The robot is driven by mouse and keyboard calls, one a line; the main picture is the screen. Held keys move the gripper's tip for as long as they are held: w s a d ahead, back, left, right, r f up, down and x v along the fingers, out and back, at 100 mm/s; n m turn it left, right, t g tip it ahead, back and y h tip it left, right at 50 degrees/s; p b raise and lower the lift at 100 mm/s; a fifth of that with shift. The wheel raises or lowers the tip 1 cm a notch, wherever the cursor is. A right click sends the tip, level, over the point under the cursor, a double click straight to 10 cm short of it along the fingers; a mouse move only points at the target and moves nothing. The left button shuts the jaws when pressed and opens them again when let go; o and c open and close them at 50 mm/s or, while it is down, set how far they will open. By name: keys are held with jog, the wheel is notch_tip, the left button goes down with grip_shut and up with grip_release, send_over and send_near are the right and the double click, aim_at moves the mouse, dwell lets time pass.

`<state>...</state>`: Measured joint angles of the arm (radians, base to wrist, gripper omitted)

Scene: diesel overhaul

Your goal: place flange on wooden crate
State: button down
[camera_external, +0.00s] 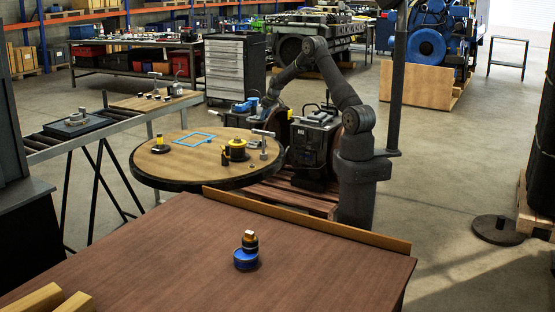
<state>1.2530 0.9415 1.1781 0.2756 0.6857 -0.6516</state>
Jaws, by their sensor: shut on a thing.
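My gripper (264,112) is small in the external view, low at the end of my arm, just beyond the back edge of the round table. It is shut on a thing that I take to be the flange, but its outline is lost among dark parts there. I cannot tell whether the held thing touches anything below. A blue and grey piece of equipment (243,108) shows just left of my gripper. I cannot pick out the wooden crate with certainty; wooden boxes (22,60) stand at the far left.
The round table (200,172) holds a blue frame (197,137), a yellow and black part (237,148) and a T-handled tool (263,136). A dark machine (315,135) stands beside my arm. The brown front table (170,250) is mostly clear around a blue part (246,259).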

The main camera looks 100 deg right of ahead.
notch_tip(320, 180, up, 6)
jog(key=s, duration=0.1)
jog(key=w+a+n+y, duration=0.1)
jog(key=w+a+n, duration=0.1)
jog(key=w+a, duration=0.75)
jog(key=w+a+n+t, duration=0.15)
jog(key=w+a, duration=0.45)
jog(key=w, duration=0.6)
jog(key=w+a+n+g+y, duration=0.1)
jog(key=w+a+n, duration=0.1)
jog(key=w+a, duration=0.65)
jog(key=w+a+n+y, duration=0.15)
jog(key=w+a, duration=0.45)
jog(key=a, duration=0.6)
jog(key=w+a+n, duration=0.2)
jog(key=w+a, duration=0.3)
jog(key=a, duration=0.6)
jog(key=w+a+n+y, duration=0.15)
jog(key=w+a, duration=0.45)
jog(key=a, duration=0.6)
jog(key=a+n, duration=0.4)
jog(key=a, duration=1.7)
jog(key=n+g+y, duration=0.2)
jog(key=n, duration=0.6)
send_over(339, 301)
jog(key=d, duration=0.2)
jog(key=f, duration=1.4)
jog(key=shift+s, duration=0.3)
jog(key=shift+f, duration=1.95)
